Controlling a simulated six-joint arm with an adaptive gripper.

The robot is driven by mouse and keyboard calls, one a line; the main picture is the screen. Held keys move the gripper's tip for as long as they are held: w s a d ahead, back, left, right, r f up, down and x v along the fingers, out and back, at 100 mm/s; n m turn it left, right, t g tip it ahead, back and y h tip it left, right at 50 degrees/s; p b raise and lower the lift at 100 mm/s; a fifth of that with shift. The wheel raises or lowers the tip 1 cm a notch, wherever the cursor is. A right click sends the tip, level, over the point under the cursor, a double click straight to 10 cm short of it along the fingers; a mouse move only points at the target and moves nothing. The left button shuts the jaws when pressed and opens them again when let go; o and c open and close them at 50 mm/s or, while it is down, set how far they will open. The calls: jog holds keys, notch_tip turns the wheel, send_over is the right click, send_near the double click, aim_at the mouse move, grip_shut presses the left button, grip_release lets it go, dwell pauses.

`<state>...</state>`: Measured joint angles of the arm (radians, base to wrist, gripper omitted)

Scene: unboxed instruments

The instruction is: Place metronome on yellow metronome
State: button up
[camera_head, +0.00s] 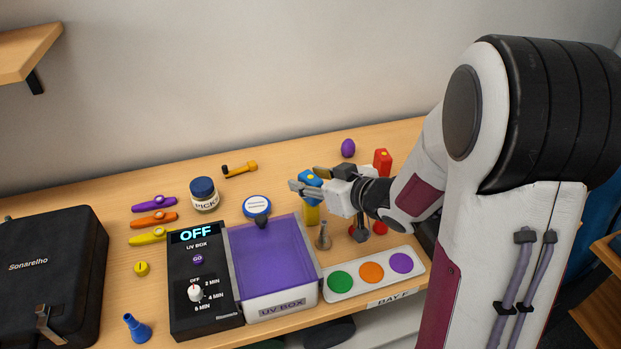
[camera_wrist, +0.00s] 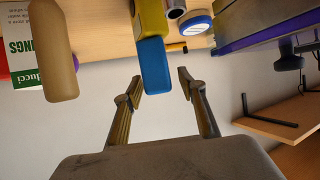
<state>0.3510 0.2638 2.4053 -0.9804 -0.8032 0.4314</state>
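A blue block-shaped piece (camera_head: 311,179), which looks like a metronome, sits on top of the upright yellow metronome (camera_head: 311,214), right of the middle of the table. In the wrist view the blue piece (camera_wrist: 155,66) meets the end of the yellow metronome (camera_wrist: 150,18), and the two look lined up. My gripper (camera_head: 304,178) is at the height of the blue piece. In the wrist view my gripper (camera_wrist: 159,78) is open, its fingers on either side of the blue piece's end with gaps at both sides. My gripper partly hides the blue piece in the head view.
The purple-lidded UV box (camera_head: 268,255) stands left in front. A tray with coloured discs (camera_head: 341,291) lies at the front right. A red block (camera_head: 382,162) and purple egg (camera_head: 348,148) are behind. A tan rounded object (camera_wrist: 55,52) and strings pack (camera_wrist: 23,45) stand close by.

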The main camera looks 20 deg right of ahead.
jog(key=shift+r, duration=0.15)
jog(key=shift+s, duration=0.1)
jog(key=shift+s+d+r, duration=0.25)
jog(key=shift+s+r, duration=0.1)
jog(key=shift+s, duration=0.1)
jog(key=v, duration=1)
jog(key=shift+s, duration=0.3)
jog(key=shift+d+r, duration=0.1)
dwell(0.4)
